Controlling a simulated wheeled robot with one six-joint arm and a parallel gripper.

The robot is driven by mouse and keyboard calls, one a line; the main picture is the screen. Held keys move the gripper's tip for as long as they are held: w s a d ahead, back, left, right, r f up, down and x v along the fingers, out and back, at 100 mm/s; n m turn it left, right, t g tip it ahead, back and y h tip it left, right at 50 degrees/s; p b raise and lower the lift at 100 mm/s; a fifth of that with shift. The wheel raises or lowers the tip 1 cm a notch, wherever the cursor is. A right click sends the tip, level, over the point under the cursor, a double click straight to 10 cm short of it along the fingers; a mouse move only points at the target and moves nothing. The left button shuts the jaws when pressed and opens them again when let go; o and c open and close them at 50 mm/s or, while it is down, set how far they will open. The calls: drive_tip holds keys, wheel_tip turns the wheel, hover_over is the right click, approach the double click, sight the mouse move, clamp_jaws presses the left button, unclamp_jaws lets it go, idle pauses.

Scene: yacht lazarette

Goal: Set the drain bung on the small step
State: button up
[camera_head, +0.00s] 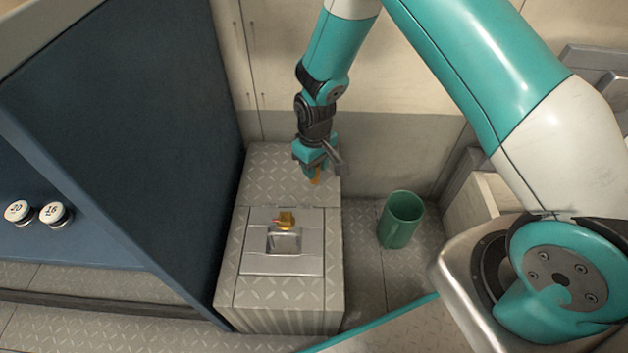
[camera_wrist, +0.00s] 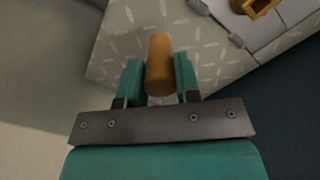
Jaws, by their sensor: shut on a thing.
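The drain bung looks like an orange-brown cylinder (camera_wrist: 159,66) in the wrist view. My gripper (camera_wrist: 159,80) is shut on it, with a teal finger on each side. In the head view the bung (camera_head: 316,180) shows as a small orange tip under my gripper (camera_head: 314,168), which points down. The small step appears to be the grey diamond-plate block (camera_head: 262,163) beside the blue panel. The bung is over the rear right part of its top; I cannot tell whether it touches. The step's plate (camera_wrist: 112,62) also shows behind the bung in the wrist view.
A silver hatch panel (camera_head: 256,262) with a recess lies on the block's front top, with a yellow brass-coloured piece (camera_head: 286,219) at the recess. The blue panel (camera_head: 130,120) rises close on the left. The block's rear left top is clear.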

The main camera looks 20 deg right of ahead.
drive_tip(key=shift+f+b, duration=0.75)
drive_tip(key=shift+f, duration=1.4)
drive_tip(key=shift+f, duration=0.15)
drive_tip(key=o, duration=0.9)
